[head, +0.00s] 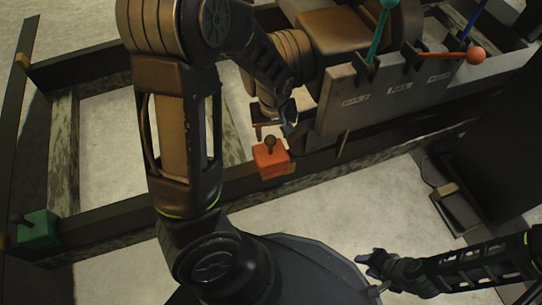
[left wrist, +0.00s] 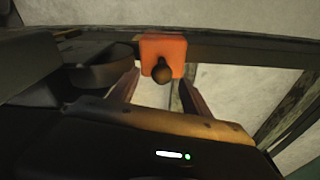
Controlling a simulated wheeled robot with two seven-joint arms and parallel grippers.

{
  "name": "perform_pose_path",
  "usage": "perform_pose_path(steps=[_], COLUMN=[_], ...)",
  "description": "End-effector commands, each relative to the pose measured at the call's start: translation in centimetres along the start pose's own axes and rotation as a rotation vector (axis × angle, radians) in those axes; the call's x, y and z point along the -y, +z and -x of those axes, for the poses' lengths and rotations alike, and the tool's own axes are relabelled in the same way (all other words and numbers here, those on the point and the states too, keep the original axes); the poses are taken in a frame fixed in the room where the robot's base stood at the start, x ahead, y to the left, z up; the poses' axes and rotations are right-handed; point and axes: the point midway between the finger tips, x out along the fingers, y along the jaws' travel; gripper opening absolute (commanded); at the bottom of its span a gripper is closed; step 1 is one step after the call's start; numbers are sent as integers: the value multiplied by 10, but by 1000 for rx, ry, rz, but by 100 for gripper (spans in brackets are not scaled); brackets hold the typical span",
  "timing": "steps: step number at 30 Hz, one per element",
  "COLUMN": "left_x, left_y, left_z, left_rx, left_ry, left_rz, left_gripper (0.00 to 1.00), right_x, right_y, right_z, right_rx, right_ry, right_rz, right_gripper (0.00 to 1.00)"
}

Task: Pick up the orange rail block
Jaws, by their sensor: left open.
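The orange rail block (head: 270,162) sits on a dark rail, with a dark round knob on its top. In the left wrist view the block (left wrist: 172,48) is at the top centre, and its knob points toward the camera. My left gripper (head: 272,122) is open just behind and above the block in the head view. In the left wrist view its two fingers stand apart on either side below the knob, with nothing clearly held between them. My right gripper (head: 372,271) is at the lower right, away from the block, and its jaw opening is unclear.
A grey panel (head: 395,90) with teal, orange and blue levers stands right of the block, close to my left gripper. A green block (head: 38,229) sits on the frame at the far left. Dark rails (head: 110,218) surround pale open floor.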

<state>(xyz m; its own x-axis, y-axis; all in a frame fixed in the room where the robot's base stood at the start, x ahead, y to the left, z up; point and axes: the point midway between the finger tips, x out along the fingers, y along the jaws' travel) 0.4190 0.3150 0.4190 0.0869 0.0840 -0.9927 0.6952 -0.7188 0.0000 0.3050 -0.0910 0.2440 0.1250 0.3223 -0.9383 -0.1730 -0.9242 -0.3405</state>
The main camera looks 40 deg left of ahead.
Motion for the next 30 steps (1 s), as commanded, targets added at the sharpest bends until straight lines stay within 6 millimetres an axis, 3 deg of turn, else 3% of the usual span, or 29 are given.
perform_pose_path(steps=[5,17,24,30], left_x=[1,1,4,4], left_y=[0,1,2,1], left_z=[-22,-28,-63,-76], left_rx=[0,0,1,1], left_ry=[-1,0,-1,1], left_rz=[0,0,0,0], left_gripper=[56,56,56,56], right_x=[-4,-5,-14,-16], right_y=[0,-1,-3,-6], right_z=[-14,-18,-46,-49], right_rx=[-4,-7,-18,-20], right_ry=[0,0,0,-3], right_rz=[-1,-1,-2,-4], right_gripper=[36,36,36,36])
